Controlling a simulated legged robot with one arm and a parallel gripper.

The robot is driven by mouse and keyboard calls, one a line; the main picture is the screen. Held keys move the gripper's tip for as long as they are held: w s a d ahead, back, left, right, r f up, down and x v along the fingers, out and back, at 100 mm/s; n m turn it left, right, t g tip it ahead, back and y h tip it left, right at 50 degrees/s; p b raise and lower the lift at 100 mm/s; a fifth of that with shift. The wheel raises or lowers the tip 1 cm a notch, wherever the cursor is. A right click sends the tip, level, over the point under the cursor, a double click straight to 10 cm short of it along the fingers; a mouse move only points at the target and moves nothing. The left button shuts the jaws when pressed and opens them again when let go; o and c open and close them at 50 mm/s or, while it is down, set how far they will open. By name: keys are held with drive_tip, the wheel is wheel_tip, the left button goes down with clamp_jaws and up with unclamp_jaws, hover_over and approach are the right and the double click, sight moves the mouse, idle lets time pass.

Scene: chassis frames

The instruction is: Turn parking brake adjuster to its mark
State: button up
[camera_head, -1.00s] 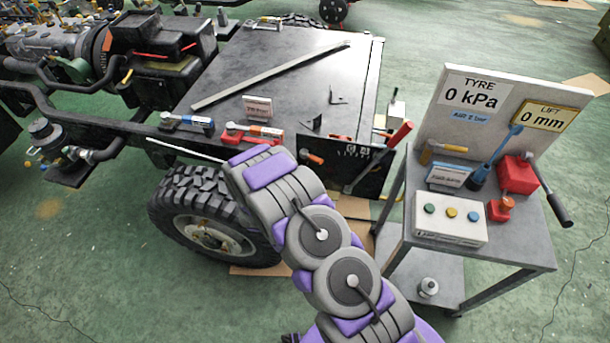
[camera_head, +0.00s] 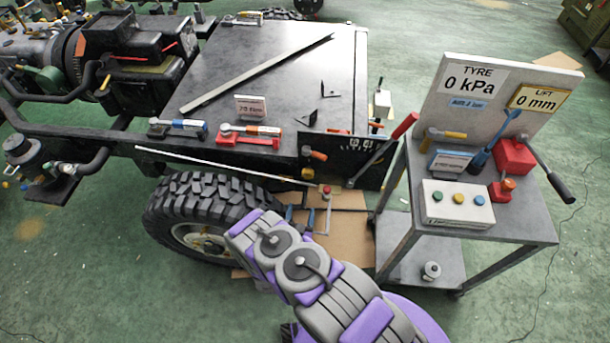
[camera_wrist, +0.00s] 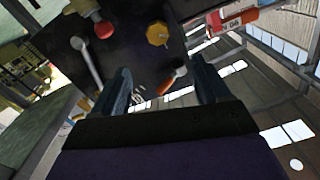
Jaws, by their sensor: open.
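A yellow lobed knob (camera_wrist: 158,33), which looks like the adjuster, is on a dark panel (camera_wrist: 130,55) in the wrist view. It lies beyond my fingertips, between them and slightly right. My gripper (camera_wrist: 162,75) is open and empty, its two blue-grey fingers apart and not touching the knob. An orange-handled part (camera_wrist: 173,80) is near the right finger. In the head view my gripper (camera_head: 300,215) is low beside the wheel, below the chassis edge. No alignment mark can be made out.
A black tyre (camera_head: 195,215) stands left of my arm. A black plate (camera_head: 350,160) and a red-handled lever (camera_head: 385,148) are above the gripper. A cart (camera_head: 480,215) with gauges and buttons stands right. Cardboard (camera_head: 345,235) lies on the floor behind my gripper.

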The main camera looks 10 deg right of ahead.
sight(307, 176)
drive_tip(key=b+x, duration=0.2)
drive_tip(key=x, duration=1.4)
drive_tip(key=shift+d+b, duration=0.2)
drive_tip(key=shift+b, duration=0.1)
drive_tip(key=shift+w+d+f, duration=0.1)
drive_tip(key=shift+w+d, duration=0.2)
drive_tip(key=shift+w, duration=0.15)
drive_tip(key=shift+a, duration=0.15)
drive_tip(key=shift+a, duration=0.1)
drive_tip(key=shift+c, duration=1.3)
drive_tip(key=c, duration=0.8)
